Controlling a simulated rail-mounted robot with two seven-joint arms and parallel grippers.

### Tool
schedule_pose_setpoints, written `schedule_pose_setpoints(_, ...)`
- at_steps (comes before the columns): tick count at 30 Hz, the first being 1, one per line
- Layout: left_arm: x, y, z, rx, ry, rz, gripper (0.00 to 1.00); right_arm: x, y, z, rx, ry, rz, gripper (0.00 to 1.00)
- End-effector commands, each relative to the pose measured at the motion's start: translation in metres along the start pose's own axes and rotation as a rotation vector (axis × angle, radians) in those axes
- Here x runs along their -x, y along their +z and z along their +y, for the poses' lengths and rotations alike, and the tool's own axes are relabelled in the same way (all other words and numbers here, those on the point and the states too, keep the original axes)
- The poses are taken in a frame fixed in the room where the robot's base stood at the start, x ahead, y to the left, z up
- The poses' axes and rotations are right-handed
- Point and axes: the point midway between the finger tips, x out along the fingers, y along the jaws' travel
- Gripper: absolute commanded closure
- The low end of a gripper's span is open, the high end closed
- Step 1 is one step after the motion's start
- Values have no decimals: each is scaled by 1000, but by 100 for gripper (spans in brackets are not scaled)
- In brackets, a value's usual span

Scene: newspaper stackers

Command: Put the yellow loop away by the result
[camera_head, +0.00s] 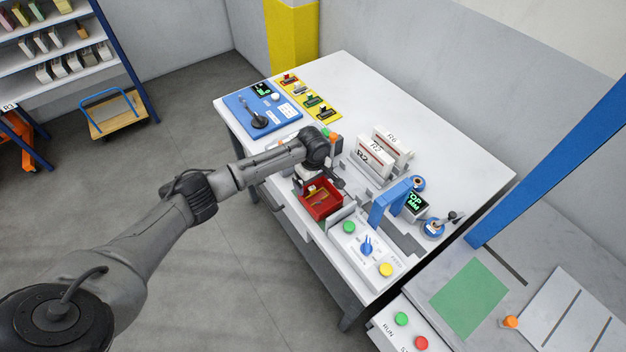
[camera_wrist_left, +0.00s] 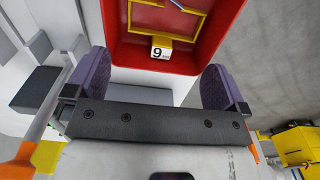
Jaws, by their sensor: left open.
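The yellow loop (camera_wrist_left: 165,38) lies in a red bin (camera_wrist_left: 195,63), with a white and yellow tag marked 9 at its near side. In the head view the red bin (camera_head: 322,212) stands at the table's front edge, and my arm partly hides its contents. My left gripper (camera_head: 324,180) is just above and behind the bin. In the left wrist view its two purple-padded fingers (camera_wrist_left: 158,85) are wide apart with nothing between them, and the loop is beyond them. My right gripper is not in view.
A blue panel (camera_head: 242,105) and several yellow-based holders (camera_head: 312,102) are at the back left. White blocks R2 (camera_head: 371,160) and R6 (camera_head: 398,150) stand mid-table. A blue arch (camera_head: 378,210), a small green-lit display (camera_head: 415,202) and a button box (camera_head: 350,245) are right of the bin.

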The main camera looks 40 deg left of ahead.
Motion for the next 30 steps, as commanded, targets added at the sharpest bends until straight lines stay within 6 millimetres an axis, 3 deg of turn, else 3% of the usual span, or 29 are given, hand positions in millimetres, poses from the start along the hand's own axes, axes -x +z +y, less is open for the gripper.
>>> schedule_pose_setpoints(5,9,-1,1,-1,4,3,0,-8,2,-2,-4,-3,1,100)
schedule_pose_setpoints(21,108,0,1,0,3,0,0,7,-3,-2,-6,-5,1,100)
schedule_pose_setpoints(30,130,0,0,0,1,0,0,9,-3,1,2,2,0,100)
